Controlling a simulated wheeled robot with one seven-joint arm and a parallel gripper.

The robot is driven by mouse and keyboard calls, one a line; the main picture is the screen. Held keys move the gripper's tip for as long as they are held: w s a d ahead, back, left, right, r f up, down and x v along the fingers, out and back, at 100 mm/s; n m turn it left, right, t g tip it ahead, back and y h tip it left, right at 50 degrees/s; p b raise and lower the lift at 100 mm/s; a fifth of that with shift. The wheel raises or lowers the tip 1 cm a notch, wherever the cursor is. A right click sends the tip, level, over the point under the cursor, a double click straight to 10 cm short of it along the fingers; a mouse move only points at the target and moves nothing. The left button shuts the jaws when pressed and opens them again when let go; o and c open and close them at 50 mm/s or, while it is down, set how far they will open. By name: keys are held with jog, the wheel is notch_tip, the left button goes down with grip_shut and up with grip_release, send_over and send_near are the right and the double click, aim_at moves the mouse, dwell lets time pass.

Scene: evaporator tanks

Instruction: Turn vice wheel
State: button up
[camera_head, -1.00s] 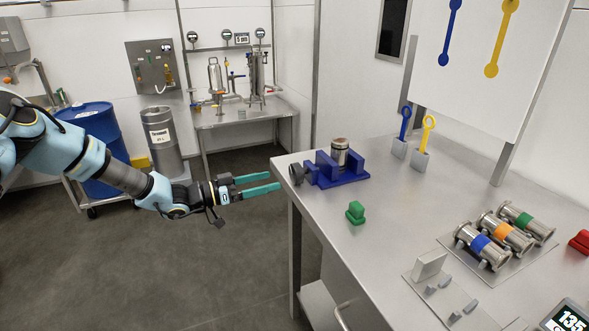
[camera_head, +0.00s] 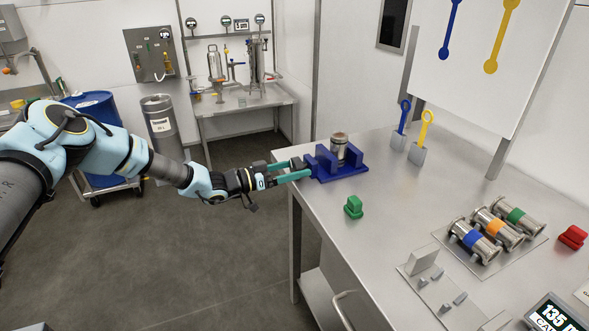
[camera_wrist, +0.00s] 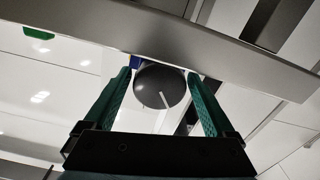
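The blue vice (camera_head: 345,172) sits near the left corner of the steel table, with a metal cylinder (camera_head: 340,147) standing between its jaws. Its dark grey round wheel (camera_head: 297,162) faces left, at the table edge, and is partly hidden by my fingers. My gripper (camera_head: 299,168) is open, with its green fingers reaching to the wheel. In the wrist view the wheel (camera_wrist: 160,87), with a pale line on its face, lies between the two fingertips, one on each side. Small gaps seem to show there; contact is not clear.
The steel table edge (camera_head: 304,208) runs just below the wheel. A green block (camera_head: 353,207) lies in front of the vice. Blue and yellow tools (camera_head: 423,130) stand in holders behind. Several banded cylinders (camera_head: 475,240) lie to the right.

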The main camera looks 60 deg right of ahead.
jog(key=c, duration=1.1)
jog(key=shift+f+b, duration=0.15)
jog(key=shift+b, duration=0.5)
